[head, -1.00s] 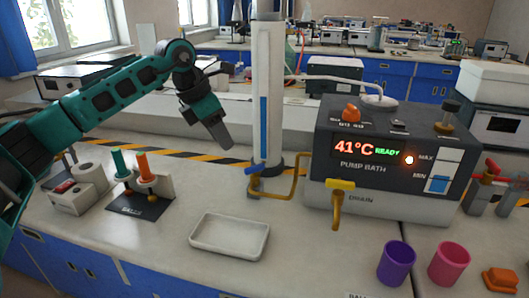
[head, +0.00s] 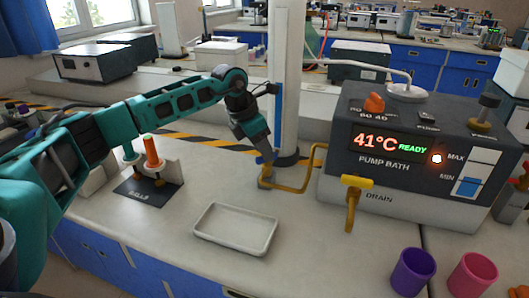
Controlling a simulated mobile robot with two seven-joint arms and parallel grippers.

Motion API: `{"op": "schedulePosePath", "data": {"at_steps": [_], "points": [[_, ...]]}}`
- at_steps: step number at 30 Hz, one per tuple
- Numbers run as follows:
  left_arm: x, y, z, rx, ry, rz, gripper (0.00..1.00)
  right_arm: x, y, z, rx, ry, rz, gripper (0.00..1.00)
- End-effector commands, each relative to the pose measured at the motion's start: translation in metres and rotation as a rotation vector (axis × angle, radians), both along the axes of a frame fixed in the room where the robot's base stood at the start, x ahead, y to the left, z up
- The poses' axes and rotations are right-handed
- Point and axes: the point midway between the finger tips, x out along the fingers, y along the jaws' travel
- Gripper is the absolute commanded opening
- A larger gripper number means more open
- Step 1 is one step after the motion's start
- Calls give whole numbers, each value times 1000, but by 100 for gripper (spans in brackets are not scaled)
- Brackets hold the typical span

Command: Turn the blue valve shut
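The blue valve (head: 260,160) is a small blue handle on top of a brass fitting, at the left end of the yellow pipe (head: 298,188) by the foot of the white column. My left gripper (head: 265,154) points down at the handle, right over it, and hides part of it. I cannot tell whether it touches the handle or whether its fingers are apart. My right gripper is not in view.
The pump bath (head: 400,190) stands to the right, reading 41°C READY, with a yellow drain tap (head: 352,200) in front. A white tray (head: 210,232) lies in front of the valve. Purple (head: 412,275) and pink (head: 472,276) cups stand at the front right.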

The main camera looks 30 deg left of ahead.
Motion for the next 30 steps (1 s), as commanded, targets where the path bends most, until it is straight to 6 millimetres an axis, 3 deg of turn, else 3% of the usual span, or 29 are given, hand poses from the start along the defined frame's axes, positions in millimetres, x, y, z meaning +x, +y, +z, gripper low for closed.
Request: {"op": "schedulePosePath", "data": {"at_steps": [5, 14, 27, 30], "points": [[5, -3, -14, 0, 1, 0, 39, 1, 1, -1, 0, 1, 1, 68], [6, -3, -16, 0, 0, 0, 39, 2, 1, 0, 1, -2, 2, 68], [6, -3, -16, 0, 0, 0, 0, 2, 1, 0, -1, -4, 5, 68], [5, -3, -16, 0, 0, 0, 0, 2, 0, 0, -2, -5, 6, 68]]}}
